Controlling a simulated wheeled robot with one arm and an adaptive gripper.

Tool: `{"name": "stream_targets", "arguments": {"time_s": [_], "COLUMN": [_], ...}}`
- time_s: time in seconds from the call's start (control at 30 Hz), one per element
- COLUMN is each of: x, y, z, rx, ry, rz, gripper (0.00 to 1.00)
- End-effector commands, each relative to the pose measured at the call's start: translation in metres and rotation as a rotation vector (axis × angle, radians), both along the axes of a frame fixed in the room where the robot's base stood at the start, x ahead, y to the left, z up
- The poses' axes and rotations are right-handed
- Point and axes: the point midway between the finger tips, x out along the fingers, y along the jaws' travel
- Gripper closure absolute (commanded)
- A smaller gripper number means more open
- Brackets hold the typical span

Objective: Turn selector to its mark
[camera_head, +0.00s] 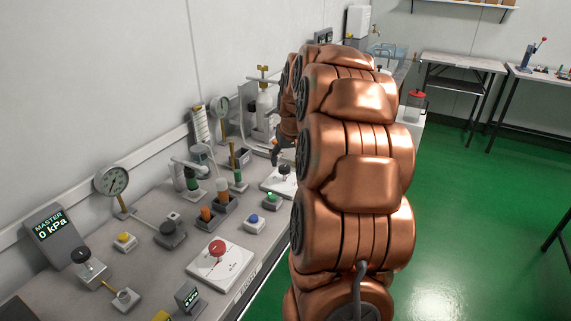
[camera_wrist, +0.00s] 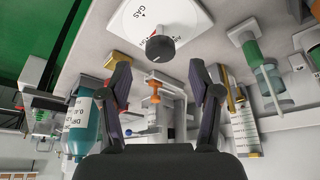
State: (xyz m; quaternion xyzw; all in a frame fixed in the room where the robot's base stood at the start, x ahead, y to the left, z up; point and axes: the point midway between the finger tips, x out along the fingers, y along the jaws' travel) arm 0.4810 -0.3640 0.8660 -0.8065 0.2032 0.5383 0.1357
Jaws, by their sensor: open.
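The selector is a dark round knob (camera_wrist: 161,48) on a white plate (camera_wrist: 130,22) lettered GAS, with a second label partly hidden by the knob. A small red mark shows at the knob's edge on the plate. Which way the knob points is hard to tell. In the head view the dark knob (camera_head: 284,170) sits on its white plate (camera_head: 272,185) beside my arm. My gripper (camera_wrist: 158,64) is open and empty, its two dark fingers apart on either side of the knob in the picture. Whether they reach its depth is unclear. My arm hides part of the head view.
Near the plate in the wrist view are a teal bottle (camera_wrist: 82,125), an orange-topped fitting (camera_wrist: 154,98) and a brass-topped cylinder (camera_wrist: 240,115). Green floor lies right.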

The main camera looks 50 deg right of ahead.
Motion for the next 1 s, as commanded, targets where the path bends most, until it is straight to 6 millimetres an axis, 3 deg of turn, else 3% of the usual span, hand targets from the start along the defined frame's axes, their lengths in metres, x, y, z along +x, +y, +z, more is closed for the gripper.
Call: {"name": "stream_targets", "arguments": {"time_s": [0.2, 0.4, 0.6, 1.0], "x": [-0.014, -0.023, -0.028, -0.028], "y": [0.008, 0.012, 0.015, 0.015], "z": [0.041, 0.065, 0.075, 0.075], "rx": [-0.002, -0.001, 0.000, 0.000], "ry": [-0.004, -0.002, 0.001, 0.001], "rz": [0.000, 0.001, 0.001, 0.000], "gripper": [0.37, 0.37, 0.37, 0.37]}}
